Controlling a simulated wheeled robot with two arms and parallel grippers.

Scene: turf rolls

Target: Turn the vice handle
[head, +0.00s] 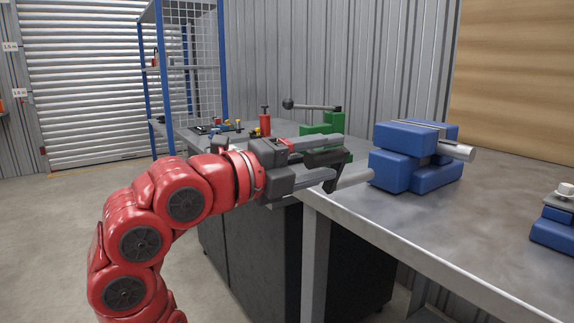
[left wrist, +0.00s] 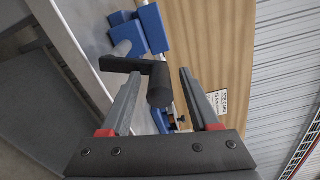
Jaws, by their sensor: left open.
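The blue vice (head: 403,171) stands on the workbench, its grey screw (head: 355,178) sticking out to the left past the bench's front edge. At the screw's end is the black crank handle (head: 325,157), which also shows in the left wrist view (left wrist: 159,88). My left gripper (head: 338,157) is open at the handle. The fingers partly hide the handle in the head view. My right gripper is not in view.
Another blue item (head: 553,231) sits at the right edge. The bench top (head: 480,215) between is clear. A blue rack (head: 162,70) stands behind.

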